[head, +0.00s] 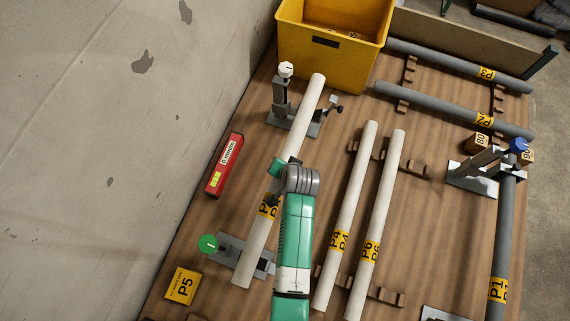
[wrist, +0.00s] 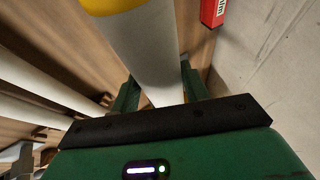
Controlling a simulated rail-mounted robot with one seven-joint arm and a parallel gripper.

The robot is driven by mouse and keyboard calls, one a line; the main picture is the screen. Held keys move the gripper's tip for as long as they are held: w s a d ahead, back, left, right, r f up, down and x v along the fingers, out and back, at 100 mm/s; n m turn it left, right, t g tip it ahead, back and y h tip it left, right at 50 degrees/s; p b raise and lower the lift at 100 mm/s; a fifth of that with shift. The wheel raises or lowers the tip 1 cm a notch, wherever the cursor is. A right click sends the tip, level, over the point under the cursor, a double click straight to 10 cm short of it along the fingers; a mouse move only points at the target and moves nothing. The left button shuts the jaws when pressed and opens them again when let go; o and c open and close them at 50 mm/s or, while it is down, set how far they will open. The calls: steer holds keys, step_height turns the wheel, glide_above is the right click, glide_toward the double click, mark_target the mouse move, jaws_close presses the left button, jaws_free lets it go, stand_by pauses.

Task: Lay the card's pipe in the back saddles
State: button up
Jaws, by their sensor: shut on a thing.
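A yellow card (head: 182,286) reading P5 lies at the lower left. My gripper (head: 279,168) is shut on a long cream pipe (head: 256,245), gripped near its middle. The pipe's yellow label starts with P; the rest is partly hidden. The wrist view shows the pipe (wrist: 145,50) between the fingers (wrist: 158,88). The pipe runs over two grey metal saddle stands near the wall: one with a white knob (head: 281,100) at its upper end, one with a green knob (head: 232,250) at its lower end. I cannot tell whether it touches them.
Cream pipes P4 (head: 352,205) and P6 (head: 384,205) lie on wooden racks to the right. Grey pipes P3 (head: 450,62) and P2 (head: 440,105) lie farther back. Grey pipe P1 (head: 505,230) sits at a blue-knobbed clamp (head: 485,165). A yellow bin (head: 333,65) and red box (head: 224,165) stand near.

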step_height(320, 180, down, 9)
steer(key=b, duration=0.6)
steer(key=shift+b, duration=0.4)
steer(key=shift+f, duration=0.4)
steer(key=o, duration=1.3)
steer(key=p+v, duration=0.3)
steer(key=v, duration=0.4)
steer(key=shift+s+r, duration=0.15)
steer(key=shift+r, duration=0.15)
